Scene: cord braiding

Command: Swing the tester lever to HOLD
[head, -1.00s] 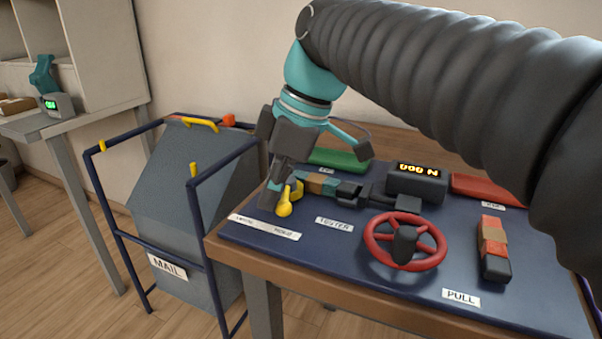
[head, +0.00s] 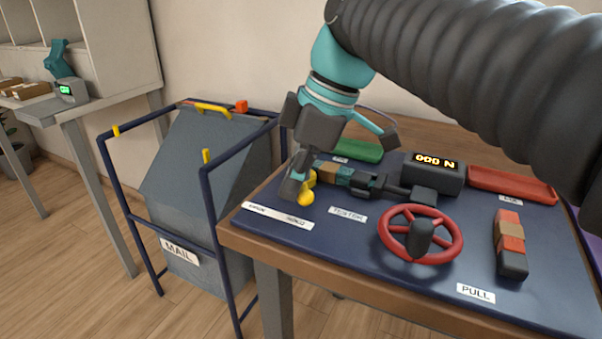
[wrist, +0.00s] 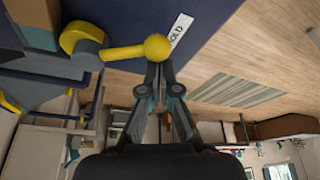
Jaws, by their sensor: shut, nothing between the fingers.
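The tester lever (head: 310,182) is yellow with a round knob, at the left end of the tester on the blue mat (head: 350,235). In the wrist view, its knob (wrist: 157,46) lies right at my fingertips, beside the white HOLD label (wrist: 180,31). The lever arm runs from a yellow-topped hub (wrist: 82,38) towards that label. My gripper (head: 291,195) is shut and empty, to the left of the knob in the head view. In the wrist view my fingertips (wrist: 158,66) seem to touch the knob, but contact is not certain. A label strip (head: 277,215) lies in front of the lever.
A red handwheel (head: 421,258) stands right of the TESTER label (head: 348,214). A display box (head: 433,172) reads 000 N behind it. A grey MAIL cart (head: 210,180) with blue rails stands close to the table's left edge.

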